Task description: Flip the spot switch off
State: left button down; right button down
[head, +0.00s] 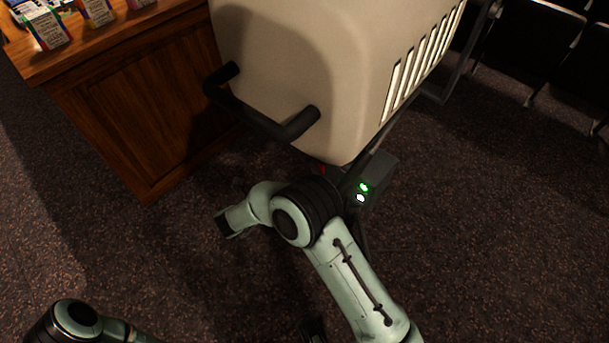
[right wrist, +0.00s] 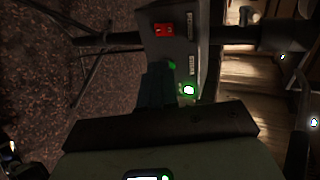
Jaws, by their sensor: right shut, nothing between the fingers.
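The spot (head: 300,60) is a large beige housing with a black handle, in the upper middle of the head view. Below it sits a dark control box (head: 382,175) with a green and a white light. In the right wrist view the box's grey face (right wrist: 178,48) carries the red switch (right wrist: 163,30), beside pale labels. My right gripper (right wrist: 158,72) is shut and empty, its fingertips apart from the red switch in the picture; the depth gap is unclear. In the head view my right arm hides most of that gripper. My left arm shows only at the lower left; its gripper is not clearly visible.
A wooden desk (head: 130,110) with several small boxes stands at the upper left. Dark seats (head: 530,50) stand at the upper right. Thin stand legs (right wrist: 85,55) show in the right wrist view. The carpet (head: 500,230) to the right is clear.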

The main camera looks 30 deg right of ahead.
send_near(321, 165)
notch_tip(321, 165, down, 4)
jog(key=d, duration=0.2)
jog(key=shift+w+d+r+p, duration=0.15)
jog(key=shift+w+d+p, duration=0.15)
jog(key=shift+w+d, duration=0.2)
jog(key=shift+w+d+r+p, duration=0.15)
jog(key=shift+w+d+p, duration=0.1)
jog(key=shift+w+d, duration=0.4)
jog(key=shift+d, duration=0.55)
jog(key=shift+w+d+r+y+p, duration=0.15)
jog(key=shift+d+r+y+p, duration=0.2)
jog(key=shift+d+p, duration=0.15)
jog(key=shift+a+f, duration=0.15)
jog(key=shift+f, duration=0.05)
jog(key=shift+r, duration=0.1)
